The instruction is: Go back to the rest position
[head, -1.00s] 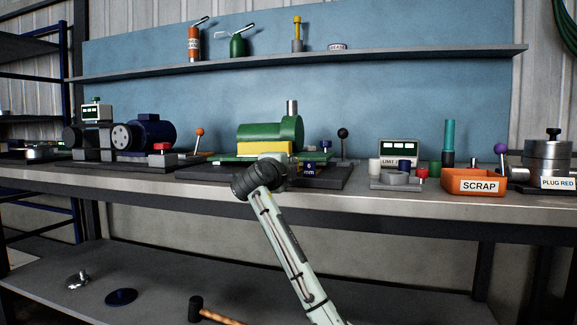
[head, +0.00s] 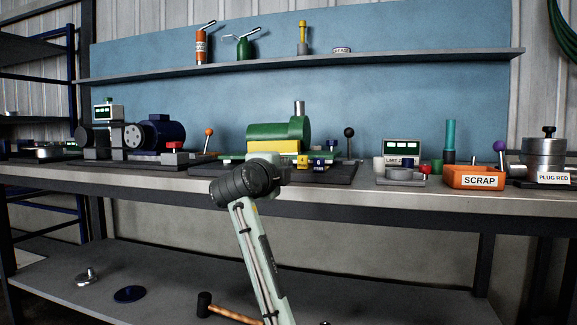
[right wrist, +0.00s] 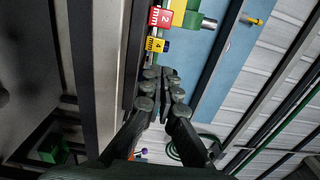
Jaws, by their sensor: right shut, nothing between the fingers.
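My right arm rises from the bottom of the head view, its dark wrist joint (head: 245,179) in front of the bench edge. The gripper beyond it is mostly hidden there. In the right wrist view my right gripper (right wrist: 163,74) has its dark fingers together, with nothing between them. Beyond the fingertips are a red block marked 2 mm (right wrist: 160,17), a yellow block marked 4 mm (right wrist: 155,45) and part of a green machine (right wrist: 192,20). I cannot tell the gap between the fingertips and these blocks. My left gripper is in neither view.
The workbench (head: 430,196) carries a green and yellow machine (head: 277,134), a dark blue motor (head: 161,133), an orange SCRAP bin (head: 474,178) and a PLUG RED stand (head: 543,158). A lower shelf (head: 190,270) holds a hammer (head: 230,313). Space in front of the bench looks clear.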

